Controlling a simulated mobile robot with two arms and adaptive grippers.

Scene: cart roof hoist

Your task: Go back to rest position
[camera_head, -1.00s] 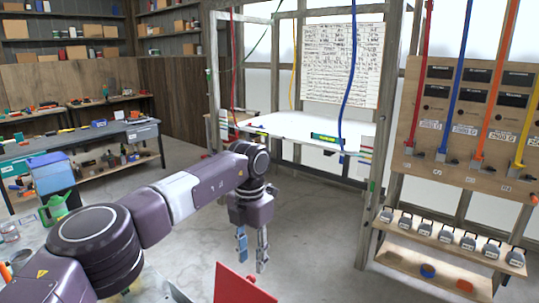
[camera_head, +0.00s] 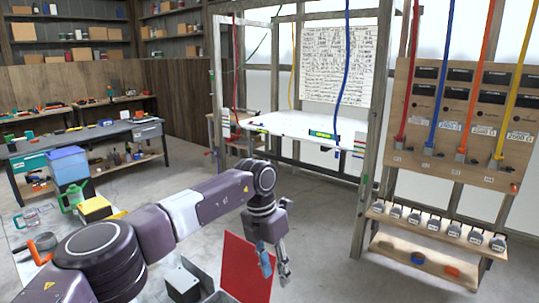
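My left gripper (camera_head: 275,268) hangs at the end of my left arm, which comes in from the lower left. Its fingers point down and stand apart with nothing visible between them. It is in front of the red lid (camera_head: 245,265) of an open grey box at the bottom of the view. My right gripper is not in the view.
A wooden frame with a white panel (camera_head: 290,127) and hanging coloured straps stands ahead. A strap board (camera_head: 455,165) and a shelf of grey clamps (camera_head: 432,228) are at the right. A workbench (camera_head: 75,137) stands at the left. The concrete floor between is clear.

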